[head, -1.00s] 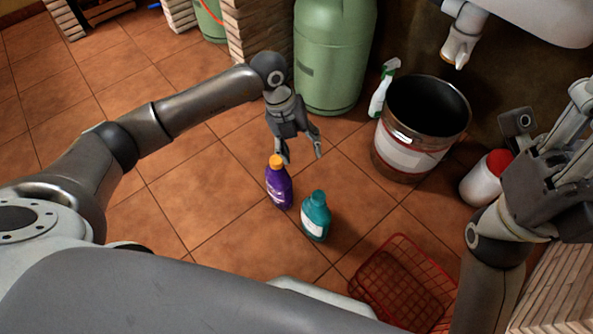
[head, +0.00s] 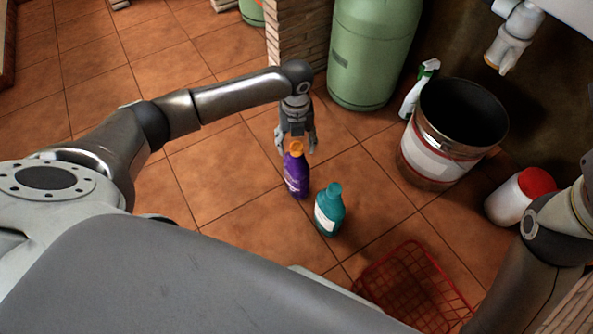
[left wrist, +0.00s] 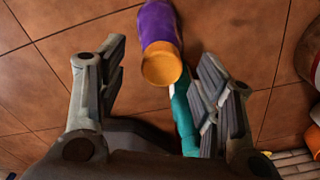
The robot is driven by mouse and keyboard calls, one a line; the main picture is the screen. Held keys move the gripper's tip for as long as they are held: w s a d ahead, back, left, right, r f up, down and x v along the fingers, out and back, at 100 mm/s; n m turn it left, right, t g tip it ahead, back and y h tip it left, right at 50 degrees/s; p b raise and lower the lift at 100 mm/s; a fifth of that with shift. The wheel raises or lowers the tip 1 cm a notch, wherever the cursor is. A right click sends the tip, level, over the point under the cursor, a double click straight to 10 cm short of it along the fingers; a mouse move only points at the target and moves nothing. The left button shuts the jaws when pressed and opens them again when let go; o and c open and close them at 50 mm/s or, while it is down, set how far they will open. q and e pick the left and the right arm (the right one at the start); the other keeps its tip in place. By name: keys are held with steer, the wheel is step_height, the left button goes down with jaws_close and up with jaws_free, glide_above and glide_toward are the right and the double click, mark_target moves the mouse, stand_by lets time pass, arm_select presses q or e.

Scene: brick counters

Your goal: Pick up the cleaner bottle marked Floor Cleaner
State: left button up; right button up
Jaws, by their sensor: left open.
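A purple bottle (head: 296,178) with an orange cap stands upright on the tiled floor. A teal bottle (head: 329,211) with a white label stands beside it, to the right and nearer. The lettering on both is too small to read. My left gripper (head: 297,143) is open at the purple bottle's cap. In the left wrist view, the purple bottle (left wrist: 158,25) and its orange cap show between the spread fingers (left wrist: 163,66). The teal bottle (left wrist: 184,120) is partly hidden behind the right finger there. My right gripper is out of view.
A metal bucket (head: 430,166) and a white spray bottle (head: 414,97) stand to the right, with a green gas cylinder (head: 372,55) behind. A red wire basket (head: 413,285) is at the front right, near a red-lidded white container (head: 515,200). Floor to the left is open.

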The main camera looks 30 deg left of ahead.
mark_target(297, 146)
arm_select(q)
steer(key=shift+w+f+b, duration=0.1)
steer(key=shift+f+b, duration=0.55)
steer(key=shift+f, duration=0.85)
steer(key=shift+c, duration=0.4)
jaws_close()
steer(key=shift+r, duration=0.1)
